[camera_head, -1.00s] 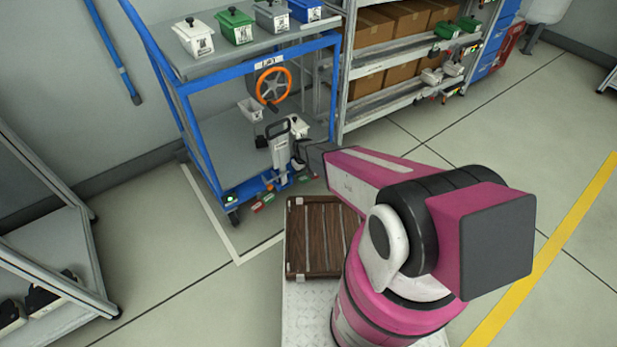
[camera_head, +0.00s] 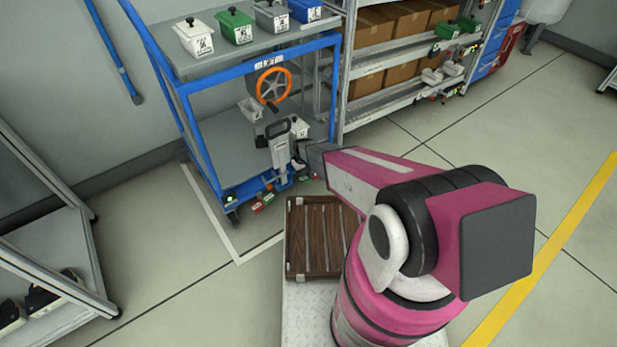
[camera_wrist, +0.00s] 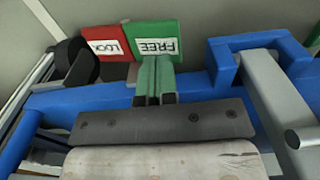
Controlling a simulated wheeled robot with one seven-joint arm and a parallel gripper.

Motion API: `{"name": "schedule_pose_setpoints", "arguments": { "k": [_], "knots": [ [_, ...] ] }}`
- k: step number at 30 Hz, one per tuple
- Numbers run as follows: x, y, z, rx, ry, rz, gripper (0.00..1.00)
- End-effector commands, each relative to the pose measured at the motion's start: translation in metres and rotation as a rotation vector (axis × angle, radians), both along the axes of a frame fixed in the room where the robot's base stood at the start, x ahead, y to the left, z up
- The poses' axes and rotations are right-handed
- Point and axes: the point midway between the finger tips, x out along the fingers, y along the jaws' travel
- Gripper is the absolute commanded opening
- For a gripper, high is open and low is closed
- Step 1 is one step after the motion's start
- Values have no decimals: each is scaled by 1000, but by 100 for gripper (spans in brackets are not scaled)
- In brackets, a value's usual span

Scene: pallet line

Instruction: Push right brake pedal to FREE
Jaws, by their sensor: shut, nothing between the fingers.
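The brake pedal shows in the wrist view as a red LOCK pad (camera_wrist: 98,46) and a green FREE pad (camera_wrist: 156,39) side by side, their lettering upside down. They sit by the blue cart frame (camera_wrist: 52,102), next to a dark caster wheel (camera_wrist: 75,60). My gripper (camera_wrist: 154,82) is shut and empty, its narrow fingers together at the near edge of the FREE pad. I cannot tell whether they press on it. In the head view my gripper (camera_head: 284,183) points down at the cart's low front edge, and the pedal there is small and partly hidden.
The blue cart carries several lidded bins, including a green one (camera_head: 235,26), and an orange handwheel (camera_head: 273,88). A slatted brown crate (camera_head: 318,238) lies in front of my arm. A shelf with cardboard boxes (camera_head: 368,40) stands right of the cart. Floor at right is clear.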

Motion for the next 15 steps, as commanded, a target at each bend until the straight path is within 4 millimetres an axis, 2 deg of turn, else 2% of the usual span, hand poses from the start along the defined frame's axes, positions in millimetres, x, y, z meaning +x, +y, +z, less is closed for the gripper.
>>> {"name": "schedule_pose_setpoints", "arguments": {
  "k": [15],
  "knots": [
    [0,0,-6,0,0,0,0]
  ]
}}
